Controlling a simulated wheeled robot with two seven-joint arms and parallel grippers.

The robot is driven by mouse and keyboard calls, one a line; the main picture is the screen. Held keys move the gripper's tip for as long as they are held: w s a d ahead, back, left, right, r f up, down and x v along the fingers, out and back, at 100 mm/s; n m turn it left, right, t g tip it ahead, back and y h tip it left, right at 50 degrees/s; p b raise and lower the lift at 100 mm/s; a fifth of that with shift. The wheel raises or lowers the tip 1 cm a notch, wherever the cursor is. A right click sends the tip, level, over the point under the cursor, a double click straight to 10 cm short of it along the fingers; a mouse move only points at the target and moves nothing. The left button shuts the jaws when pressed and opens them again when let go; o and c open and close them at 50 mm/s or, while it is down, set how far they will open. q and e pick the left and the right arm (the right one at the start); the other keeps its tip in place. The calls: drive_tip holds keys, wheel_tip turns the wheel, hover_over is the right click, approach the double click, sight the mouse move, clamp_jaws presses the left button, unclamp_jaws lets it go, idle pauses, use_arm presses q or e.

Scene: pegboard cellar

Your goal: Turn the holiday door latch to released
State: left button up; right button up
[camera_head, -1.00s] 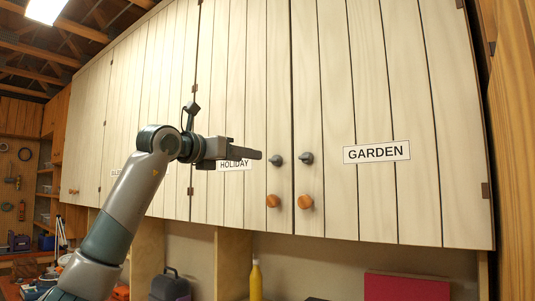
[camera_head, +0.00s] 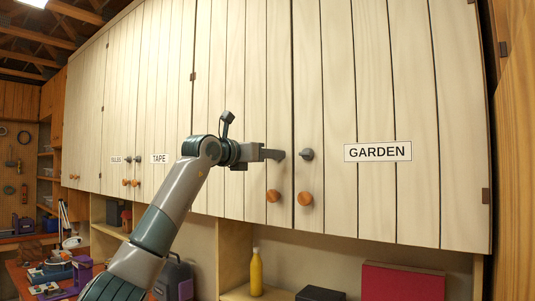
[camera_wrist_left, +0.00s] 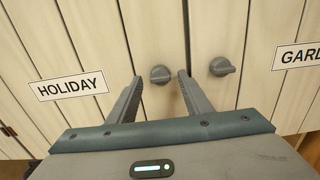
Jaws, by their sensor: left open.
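The holiday door (camera_head: 245,70) is the pale plank door left of the garden door. Its grey latch (camera_wrist_left: 160,75) is a round knob with a ridge across it, above a wooden pull knob (camera_head: 273,196). My left gripper (camera_head: 272,154) is at the latch and partly hides it in the head view. In the left wrist view its open fingers stand on either side of the latch, with gaps showing. The HOLIDAY label (camera_wrist_left: 70,86) shows there, but my arm covers it in the head view. My right gripper is not in view.
A matching grey garden latch (camera_head: 306,155) sits close to the right, with its own wooden knob (camera_head: 305,199). The GARDEN label (camera_head: 377,151) is further right. Below are a yellow bottle (camera_head: 256,272) and a red box (camera_head: 403,281).

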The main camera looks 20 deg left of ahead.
use_arm(q)
drive_tip(key=c, duration=1.1)
drive_tip(key=shift+o, duration=0.2)
drive_tip(key=shift+m, duration=0.3)
drive_tip(key=m+p, duration=0.1)
drive_tip(key=m, duration=1.6)
drive_tip(key=shift+p, duration=0.35)
drive_tip(key=shift+m, duration=0.3)
drive_tip(key=o, duration=1.1)
drive_tip(key=shift+d, duration=0.1)
drive_tip(key=shift+c, duration=0.2)
